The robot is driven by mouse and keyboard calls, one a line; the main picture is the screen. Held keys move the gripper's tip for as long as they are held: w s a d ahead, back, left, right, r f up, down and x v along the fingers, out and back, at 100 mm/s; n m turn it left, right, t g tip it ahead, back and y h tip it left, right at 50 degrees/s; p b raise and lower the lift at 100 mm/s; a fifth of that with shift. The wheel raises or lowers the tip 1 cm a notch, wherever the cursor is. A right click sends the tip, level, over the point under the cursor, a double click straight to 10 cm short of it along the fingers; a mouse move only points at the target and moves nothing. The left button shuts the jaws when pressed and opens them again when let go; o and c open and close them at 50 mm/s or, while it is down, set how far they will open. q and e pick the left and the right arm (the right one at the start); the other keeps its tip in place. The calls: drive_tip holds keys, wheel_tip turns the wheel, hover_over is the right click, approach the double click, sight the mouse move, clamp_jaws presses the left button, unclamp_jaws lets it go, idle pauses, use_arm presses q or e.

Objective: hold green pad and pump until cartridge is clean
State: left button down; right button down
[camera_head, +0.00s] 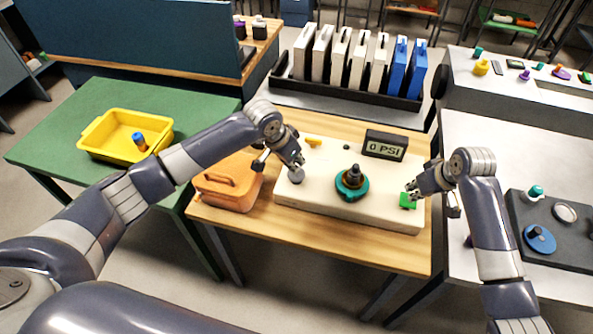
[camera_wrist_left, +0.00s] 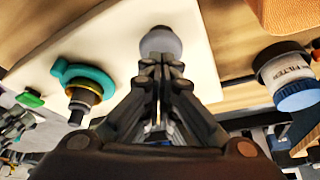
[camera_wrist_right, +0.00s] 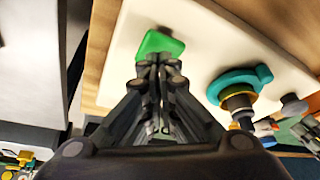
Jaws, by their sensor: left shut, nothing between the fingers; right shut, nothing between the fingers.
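The green pad (camera_head: 408,201) is at the right end of the cream board (camera_head: 330,206). My right gripper (camera_head: 413,190) is shut and empty, its tips right at the pad; in the right wrist view the pad (camera_wrist_right: 160,43) lies just beyond them, and I cannot tell contact. My left gripper (camera_head: 299,163) is shut and empty, its tips at a grey round knob (camera_head: 296,175) near the board's left end; the knob (camera_wrist_left: 161,42) also shows in the left wrist view. A dark upright piece (camera_head: 354,173) stands in a teal ring (camera_head: 351,187) mid-board. The display (camera_head: 385,145) reads 0 PSI.
A white cylinder with a blue cap, labelled FILTER (camera_wrist_left: 287,72), shows in the left wrist view. An orange case (camera_head: 228,183) lies left of the board. A yellow bin (camera_head: 100,150) stands on the green table. A rack of white and blue cases (camera_head: 345,92) stands behind.

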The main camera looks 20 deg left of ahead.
drive_tip(key=shift+f, duration=0.1)
drive_tip(key=shift+f, duration=0.95)
use_arm(q)
drive_tip(key=shift+f, duration=1.35)
drive_tip(key=shift+r, duration=1.15)
drive_tip(key=shift+f, duration=0.1)
